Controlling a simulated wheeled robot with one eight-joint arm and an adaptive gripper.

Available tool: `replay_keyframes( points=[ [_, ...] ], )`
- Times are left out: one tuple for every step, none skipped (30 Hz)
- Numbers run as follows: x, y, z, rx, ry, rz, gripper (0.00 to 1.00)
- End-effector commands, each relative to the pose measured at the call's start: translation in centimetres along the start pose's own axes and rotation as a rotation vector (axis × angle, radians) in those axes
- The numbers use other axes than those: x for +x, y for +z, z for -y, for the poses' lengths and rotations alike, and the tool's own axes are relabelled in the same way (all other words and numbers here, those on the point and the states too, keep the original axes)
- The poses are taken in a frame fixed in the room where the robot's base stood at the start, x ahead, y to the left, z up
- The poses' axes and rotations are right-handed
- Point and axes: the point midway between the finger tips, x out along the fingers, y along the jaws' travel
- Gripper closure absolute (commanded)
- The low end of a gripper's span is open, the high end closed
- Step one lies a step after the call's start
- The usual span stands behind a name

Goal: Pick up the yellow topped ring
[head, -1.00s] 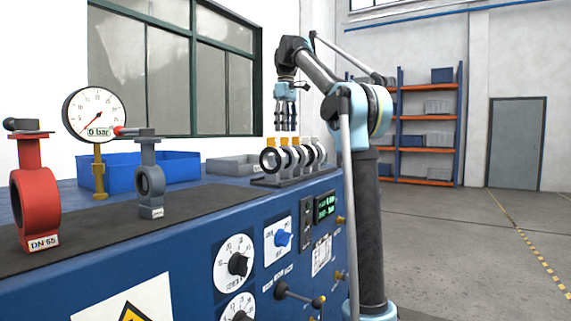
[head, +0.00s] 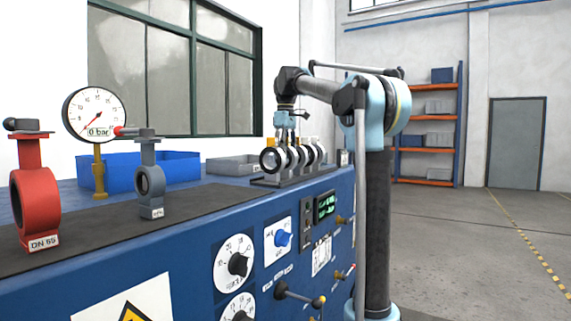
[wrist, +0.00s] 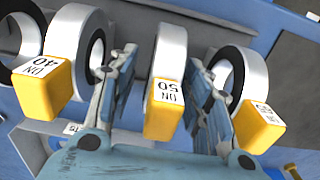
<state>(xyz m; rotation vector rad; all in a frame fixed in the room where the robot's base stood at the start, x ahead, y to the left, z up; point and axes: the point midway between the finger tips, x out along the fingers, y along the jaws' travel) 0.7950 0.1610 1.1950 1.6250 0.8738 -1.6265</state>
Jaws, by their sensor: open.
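Several white-and-black rings stand in a row in a rack (head: 262,181) on the blue bench in the head view; the front ring (head: 272,160) shows a yellow top. In the wrist view, a ring with a yellow top labelled DN 50 (wrist: 168,58) stands between the fingers of my gripper (wrist: 163,60). A DN 40 ring with a yellow top (wrist: 43,88) is to its left, and another yellow-topped ring (wrist: 257,127) is to its right. My gripper (head: 286,138) is open, pointing down into the row. I cannot tell whether either finger touches a ring.
Neighbouring rings stand close outside both fingers. A grey tray (head: 232,166) and a blue bin (head: 120,172) lie behind. A pressure gauge (head: 95,113), a red valve (head: 36,195) and a grey valve (head: 150,185) stand at the left of the bench.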

Motion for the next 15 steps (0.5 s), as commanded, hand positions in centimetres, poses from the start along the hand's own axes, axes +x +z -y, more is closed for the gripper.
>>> replay_keyframes(
  points=[
    [0.39, 0.01, 0.00, 0.000, 0.000, 0.000, 0.55],
    [0.54, 0.01, 0.00, 0.000, 0.000, 0.000, 0.55],
    [0.67, 0.02, 0.00, 0.000, 0.000, 0.000, 0.55],
    [0.72, 0.02, 0.00, 0.000, 0.000, 0.000, 0.55],
    [0.75, 0.02, 0.00, 0.000, 0.000, 0.000, 0.55],
    [0.76, 0.02, 0.00, 0.000, 0.000, 0.000, 0.55],
    [0.75, 0.02, 0.00, 0.000, 0.000, 0.000, 0.55],
    [0.75, 0.02, 0.00, 0.000, 0.000, 0.000, 0.55],
    [0.74, 0.02, 0.00, 0.000, 0.000, 0.000, 0.55],
    [0.74, 0.02, 0.00, 0.000, 0.000, 0.000, 0.55],
    [0.74, 0.02, 0.00, 0.000, 0.000, 0.000, 0.60],
    [0.73, 0.02, 0.00, 0.000, 0.000, 0.000, 0.69],
    [0.73, 0.02, 0.00, 0.000, 0.000, 0.000, 0.75],
    [0.73, 0.02, 0.00, 0.000, 0.000, 0.000, 0.82],
    [0.73, 0.02, 0.00, 0.000, 0.000, 0.000, 0.91]
  ],
)
